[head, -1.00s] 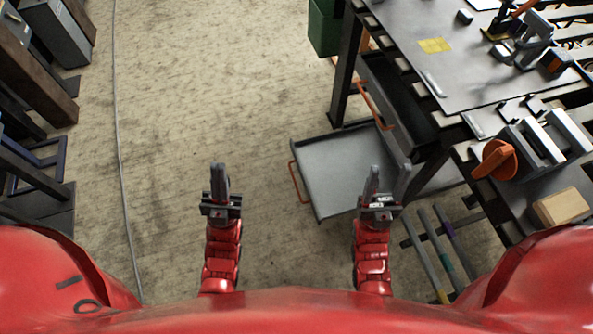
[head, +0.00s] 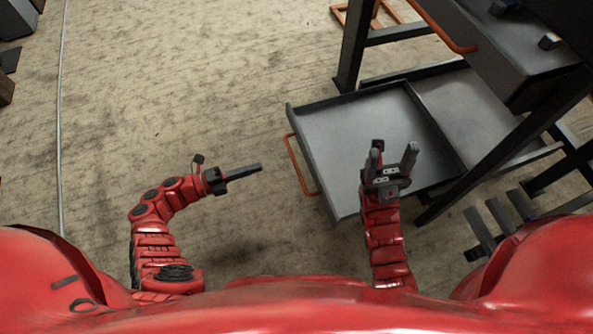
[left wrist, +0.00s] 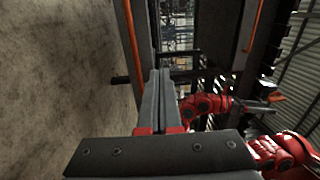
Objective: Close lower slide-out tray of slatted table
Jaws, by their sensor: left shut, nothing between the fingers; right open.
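The lower slide-out tray (head: 345,135) is a shallow grey metal tray, pulled out to the left from under the slatted table (head: 355,45). Its orange handle (head: 299,165) is on the tray's left side. My left gripper (head: 260,167) is shut and empty, pointing right toward the handle, with a gap between them in the head view. In the left wrist view, the shut fingers (left wrist: 152,100) point forward, and an orange handle bar (left wrist: 133,40) lies ahead and slightly left. My right gripper (head: 393,150) is open and empty, over the tray in the picture.
An upper drawer with an orange handle (head: 447,28) sits above the tray at the upper right. A dark table leg (head: 352,45) stands behind the tray. The concrete floor (head: 190,90) to the left is clear, with a cable along its far left.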

